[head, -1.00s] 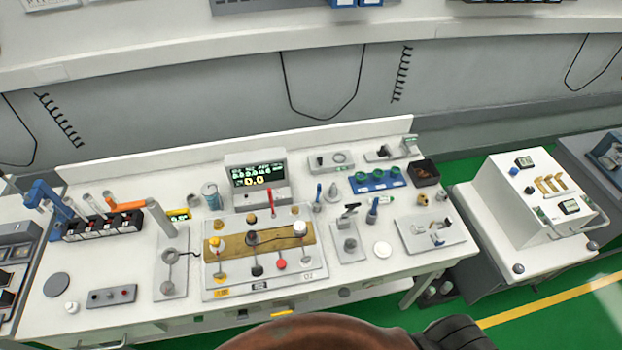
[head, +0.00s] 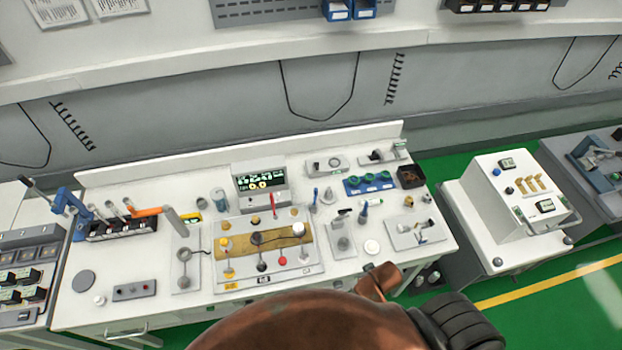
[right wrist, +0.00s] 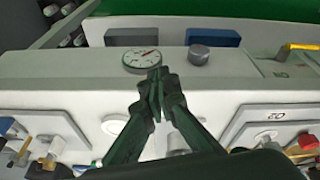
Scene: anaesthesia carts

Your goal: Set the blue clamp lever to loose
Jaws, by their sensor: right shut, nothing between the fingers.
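A grey plate (head: 405,241) at the right end of the bench carries a small clamp-like fitting (head: 422,236) with a dark blue part; I take this for the blue clamp, but its lever's setting is too small to read. In the right wrist view a blue piece (right wrist: 6,125) shows at the left edge, by a light plate. My right gripper (right wrist: 157,78) is shut and empty, over the bench's front edge, apart from the plate. In the head view my brown arm covers the bottom middle, and the right fingers are not clear. My left gripper is not in view.
A blue-handled tool (head: 363,211) and a plate with a black lever (head: 342,240) stand left of the clamp plate. A white disc (head: 371,247) lies between. A round gauge (right wrist: 142,60) and dark knob (right wrist: 198,54) are near my fingers. A white cart (head: 500,215) stands right.

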